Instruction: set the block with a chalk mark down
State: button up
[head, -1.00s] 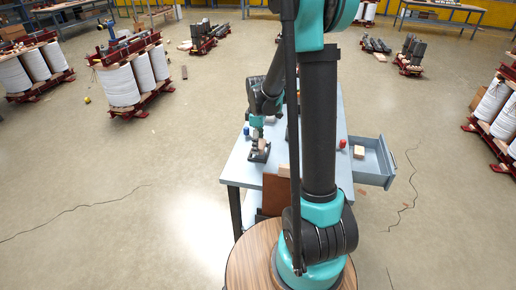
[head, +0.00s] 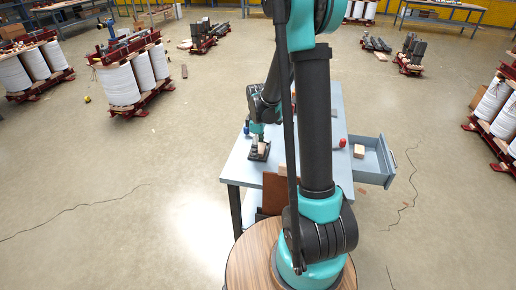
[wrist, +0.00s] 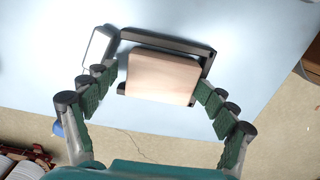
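A plain tan block (wrist: 163,77) lies in a black rimmed holder (wrist: 165,41) on the pale blue table (wrist: 240,40). No chalk mark shows on the face I see. My gripper (wrist: 160,80) has its green-padded fingers on either side of the block, spread wider than it. A gap shows at the left finger; the right fingertip is very close to the block, and I cannot tell if it touches. In the head view the block (head: 260,147) is small, under my gripper (head: 258,141) near the table's left edge.
An open drawer (head: 376,160) on the table's right side holds another tan block (head: 360,151). A red object (head: 342,143) stands near that side, and a blue object (head: 246,130) near the left edge. My arm hides the table's middle. A brown panel (head: 273,193) is at the near end.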

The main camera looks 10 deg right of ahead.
jog(key=shift+r, duration=0.1)
notch_tip(320, 180, up, 13)
jog(key=shift+f, duration=0.2)
dwell(0.5)
jog(key=shift+s, duration=0.1)
